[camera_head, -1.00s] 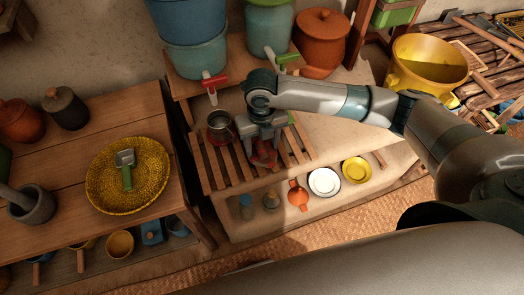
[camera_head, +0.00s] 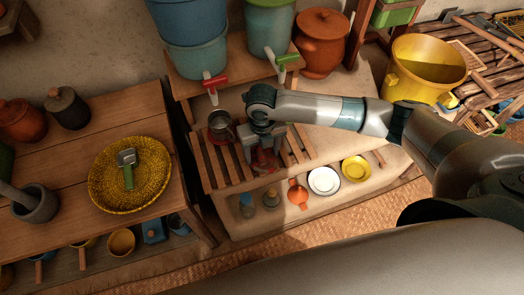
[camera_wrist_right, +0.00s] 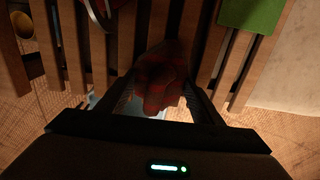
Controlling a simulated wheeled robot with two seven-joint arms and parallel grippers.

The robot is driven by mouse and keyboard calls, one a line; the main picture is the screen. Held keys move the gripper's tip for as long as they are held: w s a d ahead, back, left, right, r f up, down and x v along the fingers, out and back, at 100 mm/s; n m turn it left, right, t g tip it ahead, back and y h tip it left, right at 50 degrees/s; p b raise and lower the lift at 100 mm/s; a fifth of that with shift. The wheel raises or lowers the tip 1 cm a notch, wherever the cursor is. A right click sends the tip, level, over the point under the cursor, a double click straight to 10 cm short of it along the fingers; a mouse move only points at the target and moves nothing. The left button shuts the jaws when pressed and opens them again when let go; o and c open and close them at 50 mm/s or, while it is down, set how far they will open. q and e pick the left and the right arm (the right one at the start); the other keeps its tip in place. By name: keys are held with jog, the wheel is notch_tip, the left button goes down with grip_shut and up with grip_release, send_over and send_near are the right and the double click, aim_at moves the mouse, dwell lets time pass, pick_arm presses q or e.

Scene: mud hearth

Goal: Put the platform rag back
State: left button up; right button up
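The rag (camera_wrist_right: 162,78) is red, checked and bunched up. In the right wrist view it fills the space between the two fingers of my right gripper (camera_wrist_right: 160,92), which look shut on it. In the head view my right gripper (camera_head: 264,150) is over the slatted wooden rack (camera_head: 232,172) on the clay platform (camera_head: 335,150). The red rag (camera_head: 263,162) shows below it, low over the slats; whether it touches them I cannot tell. My left gripper is not in view.
Red (camera_head: 214,82) and green (camera_head: 284,62) taps jut out behind. A flat green thing (camera_wrist_right: 250,14) shows in the wrist view. The platform right of the rack is clear.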

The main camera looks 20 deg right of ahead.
jog(key=shift+o, duration=0.5)
jog(key=shift+r, duration=0.1)
notch_tip(320, 180, up, 11)
jog(key=shift+r+b, duration=0.1)
jog(key=shift+b, duration=1.15)
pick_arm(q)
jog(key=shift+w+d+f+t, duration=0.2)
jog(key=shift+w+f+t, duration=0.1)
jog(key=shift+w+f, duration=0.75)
pick_arm(e)
jog(key=shift+r, duration=0.45)
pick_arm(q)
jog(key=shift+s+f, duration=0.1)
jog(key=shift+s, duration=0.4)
